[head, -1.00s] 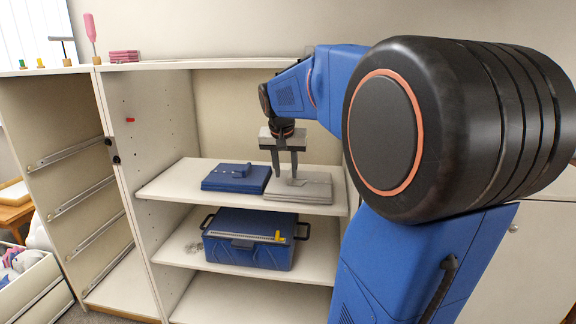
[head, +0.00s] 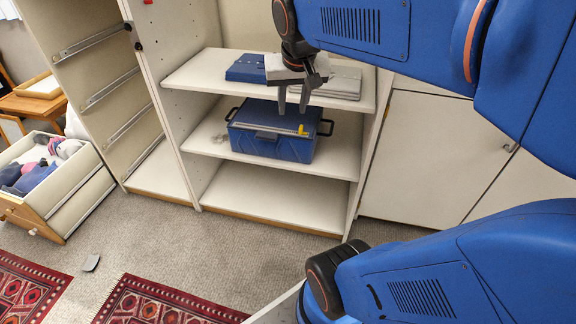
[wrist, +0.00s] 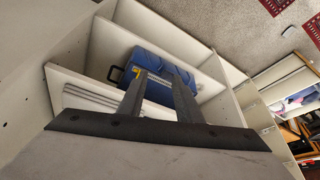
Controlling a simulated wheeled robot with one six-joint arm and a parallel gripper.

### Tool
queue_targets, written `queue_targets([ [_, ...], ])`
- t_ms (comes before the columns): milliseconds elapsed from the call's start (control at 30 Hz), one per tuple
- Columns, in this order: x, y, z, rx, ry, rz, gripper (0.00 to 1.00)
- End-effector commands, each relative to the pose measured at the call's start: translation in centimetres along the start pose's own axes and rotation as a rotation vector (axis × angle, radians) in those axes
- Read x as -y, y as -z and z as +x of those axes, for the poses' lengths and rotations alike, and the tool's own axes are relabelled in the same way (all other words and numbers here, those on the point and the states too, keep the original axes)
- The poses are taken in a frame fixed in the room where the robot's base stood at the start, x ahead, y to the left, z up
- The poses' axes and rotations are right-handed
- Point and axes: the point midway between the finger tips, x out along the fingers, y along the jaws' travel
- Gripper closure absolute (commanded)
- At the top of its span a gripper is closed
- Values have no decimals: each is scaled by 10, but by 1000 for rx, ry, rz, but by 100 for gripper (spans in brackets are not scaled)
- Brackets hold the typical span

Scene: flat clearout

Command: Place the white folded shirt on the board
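A pale grey-white folded stack (head: 342,84) lies on the upper shelf, right of a blue folded stack (head: 246,68). I cannot tell if the white shirt is a layer of it. The pale stack's layered edge also shows in the wrist view (wrist: 92,96). My gripper (head: 293,104) is open, fingers apart, with nothing seen between them. In the head view it hangs in front of the shelf unit, fingers pointing down. The wrist view also shows its two fingers (wrist: 158,98). A flat pale board-like piece (head: 42,88) lies on a wooden table at far left.
A blue box (head: 272,138) with dark handles sits on the middle shelf (head: 205,138). An open drawer (head: 92,198) with clothes stands at left. Red patterned rugs (head: 160,302) lie on the carpet. A small grey object (head: 91,263) lies near them. Carpet before the shelves is mostly clear.

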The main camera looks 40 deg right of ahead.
Motion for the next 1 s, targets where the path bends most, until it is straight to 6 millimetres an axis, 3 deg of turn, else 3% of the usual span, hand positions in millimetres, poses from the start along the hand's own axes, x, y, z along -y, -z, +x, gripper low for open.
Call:
queue_targets([
  [33,8,-23,0,-4,24,-55,68],
  [200,25,-92,6,-11,100,-237,68],
  [400,33,-147,17,-21,162,-385,68],
  [600,35,-165,22,-24,181,-435,68],
  [1000,35,-164,22,-24,181,-434,68],
])
